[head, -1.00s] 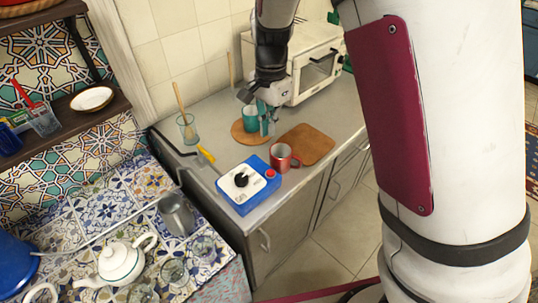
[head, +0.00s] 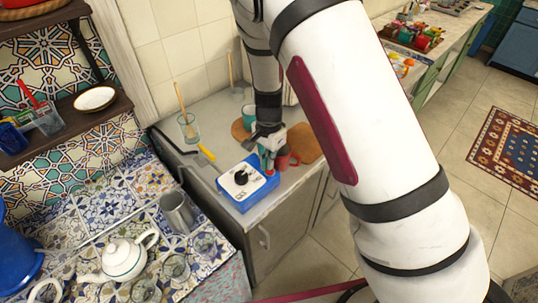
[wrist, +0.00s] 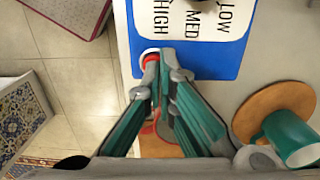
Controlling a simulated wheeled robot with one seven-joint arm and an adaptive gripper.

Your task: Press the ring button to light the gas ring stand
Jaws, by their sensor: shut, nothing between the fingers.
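The blue control box (head: 238,200) stands near the counter's front edge. It has a white plate and a black knob (head: 241,177), and the wrist view shows LOW, MED and HIGH on the plate (wrist: 195,22). A red button with a pale rim (wrist: 150,56) sits at the box's near corner, partly covered by a fingertip. My gripper (head: 268,163) is shut and empty, its fingertips (wrist: 162,58) right over the button's edge. I cannot tell whether they touch or press it. I cannot make out the gas ring stand.
A teal mug (wrist: 290,137) stands on a round wooden board (wrist: 262,97). A white teapot (head: 124,258) and metal jug (head: 178,212) stand on tiles.

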